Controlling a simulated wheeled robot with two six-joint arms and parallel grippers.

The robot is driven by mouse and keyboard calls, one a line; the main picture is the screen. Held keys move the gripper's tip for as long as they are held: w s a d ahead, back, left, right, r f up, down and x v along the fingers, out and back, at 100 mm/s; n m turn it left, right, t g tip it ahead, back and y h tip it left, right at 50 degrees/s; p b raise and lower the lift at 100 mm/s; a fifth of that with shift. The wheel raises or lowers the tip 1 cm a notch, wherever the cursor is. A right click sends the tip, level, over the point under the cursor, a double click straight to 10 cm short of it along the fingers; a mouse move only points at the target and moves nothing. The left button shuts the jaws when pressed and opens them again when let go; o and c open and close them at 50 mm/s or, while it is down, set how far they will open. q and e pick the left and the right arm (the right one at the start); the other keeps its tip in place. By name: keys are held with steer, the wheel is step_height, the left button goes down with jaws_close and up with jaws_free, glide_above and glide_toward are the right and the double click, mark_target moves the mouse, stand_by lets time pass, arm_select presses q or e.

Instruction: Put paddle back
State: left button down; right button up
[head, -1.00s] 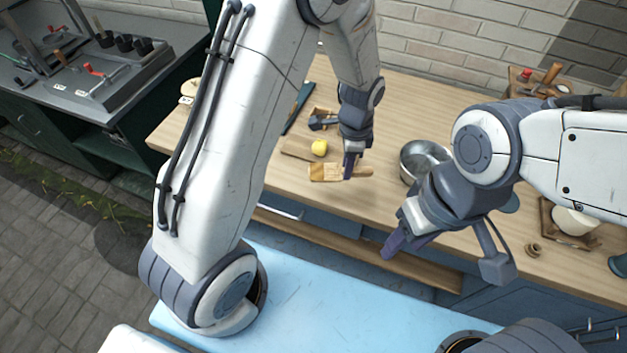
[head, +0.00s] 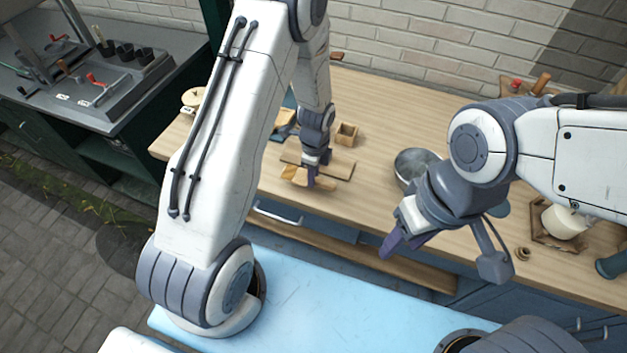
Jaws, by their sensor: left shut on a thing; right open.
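My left gripper (head: 311,178) is shut on a small wooden paddle (head: 293,177). The paddle's broad end points left and its handle sticks out to the right of the fingers. It is near the counter's front edge, just in front of a flat wooden board (head: 337,168). I cannot tell whether the paddle touches the counter. My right gripper (head: 392,244) is open and empty, in front of the counter and nearer to me.
A metal bowl (head: 418,168) stands right of the board, and a small wooden box (head: 347,134) behind it. A wooden tray with a white pot (head: 565,222) is at the right. The wooden counter (head: 400,110) is clear at the back middle.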

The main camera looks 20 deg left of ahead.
arm_select(q)
step_height(320, 180, down, 3)
steer(key=shift+f+p, duration=0.15)
steer(key=shift+p, duration=0.3)
steer(key=shift+f, duration=0.25)
steer(key=shift+f, duration=0.15)
steer(key=c, duration=0.7)
jaws_free()
steer(key=shift+c, duration=0.2)
